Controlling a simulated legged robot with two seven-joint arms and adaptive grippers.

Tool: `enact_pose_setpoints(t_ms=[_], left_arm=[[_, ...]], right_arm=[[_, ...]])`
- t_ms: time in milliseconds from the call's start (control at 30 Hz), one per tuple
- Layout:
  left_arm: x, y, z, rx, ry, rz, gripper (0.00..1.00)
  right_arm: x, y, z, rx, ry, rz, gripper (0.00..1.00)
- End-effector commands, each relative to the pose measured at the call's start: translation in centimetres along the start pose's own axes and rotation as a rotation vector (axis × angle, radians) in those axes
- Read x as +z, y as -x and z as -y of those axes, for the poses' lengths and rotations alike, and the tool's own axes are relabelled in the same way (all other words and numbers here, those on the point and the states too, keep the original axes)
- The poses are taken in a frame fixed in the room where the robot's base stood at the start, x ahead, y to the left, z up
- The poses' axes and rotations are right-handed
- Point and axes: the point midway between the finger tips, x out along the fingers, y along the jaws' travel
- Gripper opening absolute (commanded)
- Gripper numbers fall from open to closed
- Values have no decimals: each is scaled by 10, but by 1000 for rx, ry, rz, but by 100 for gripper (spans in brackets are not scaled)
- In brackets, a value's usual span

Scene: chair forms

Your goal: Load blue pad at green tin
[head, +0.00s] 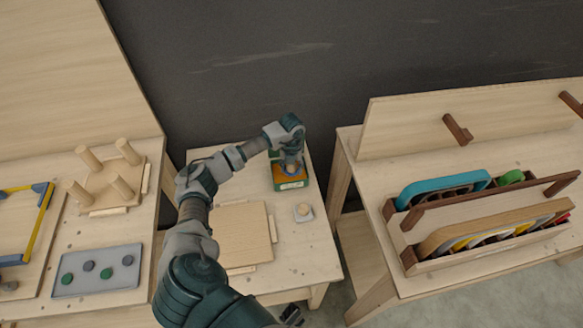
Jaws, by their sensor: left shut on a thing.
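The green tin (291,185) stands on the middle table, toward its back right, with an orange-yellow patch on it. My left gripper (290,163) reaches over the table from the front and points down at the top of the tin. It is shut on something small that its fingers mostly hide. A little blue shows there, but I cannot tell whether it is the blue pad. A dark part at the bottom edge (292,315) seems to be my right gripper; its fingers are not clear.
A square wooden board (244,236) and a small block with a round top (303,212) lie on the middle table. A grey tray of green and grey discs (97,284) and a pegged board (106,200) are left. A wooden rack of chair parts (440,262) stands right.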

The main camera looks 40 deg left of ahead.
Motion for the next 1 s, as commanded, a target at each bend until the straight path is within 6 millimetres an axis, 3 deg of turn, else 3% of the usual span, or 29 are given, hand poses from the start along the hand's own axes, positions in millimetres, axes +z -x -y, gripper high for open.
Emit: enact_pose_setpoints(t_ms=[700, 1000], left_arm=[[-2, 68, 3, 2, 2, 4, 24], [1, 67, -2, -1, 2, -1, 24]], right_arm=[[-20, 51, -4, -1, -1, -25, 40], [-21, 54, -2, 4, 0, -25, 40]])
